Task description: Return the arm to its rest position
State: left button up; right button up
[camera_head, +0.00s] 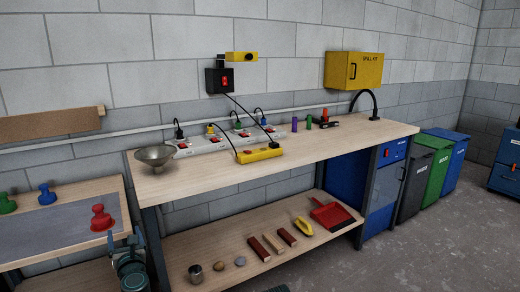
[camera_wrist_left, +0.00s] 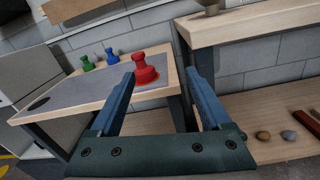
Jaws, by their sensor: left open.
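My left gripper (camera_head: 125,239) is low at the left of the head view, in front of the right end of the small wooden table. Its jaws are open and empty. My right gripper cannot be made out in either view.
The small table (camera_head: 123,204) also holds a green piece (camera_head: 6,204) and a blue piece (camera_head: 46,196). The long workbench (camera_head: 330,148), with a metal bowl (camera_head: 155,157) and power strips, stands to the right. Its lower shelf (camera_head: 225,250) holds battens and a red dustpan (camera_head: 332,215).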

pick_arm(q)
jog(key=w+d+r+m+t+h+p, duration=0.1)
jog(key=w+d+r+m+h+p, duration=0.15)
jog(key=d+m+h, duration=0.4)
jog(key=w+d+r+m+t+h+p, duration=0.1)
jog(key=w+d+r+m+h+p, duration=0.15)
jog(key=d+m, duration=0.6)
jog(key=s+d+f+m+g+h+p, duration=0.1)
jog(key=s+d+m+g+h+p, duration=0.25)
jog(key=d+m, duration=0.4)
jog(key=s+d+f+m+g+h+p, duration=0.25)
jog(key=d+m+p, duration=0.2)
jog(key=d, duration=0.65)
jog(key=s+d+f+m+g+y+p, duration=0.1)
jog(key=s+d+m+g+p, duration=0.25)
jog(key=s+m, duration=0.25)
jog(key=s+d+f+m+g+y+p, duration=0.1)
jog(key=s+d+f+m+g+p, duration=0.1)
jog(key=s+m+g+p, duration=0.25)
jog(key=s+a+r+m+g+y+p, duration=0.1)
jog(key=s+a+r+m+g+y, duration=0.1)
jog(key=s+m, duration=0.5)
jog(key=s+a+g+y, duration=0.1)
jog(key=s+a+y, duration=0.1)
jog(key=s, duration=0.1)
jog(key=shift+a+g+y+p, duration=0.3)
jog(key=shift+a+g+y, duration=0.1)
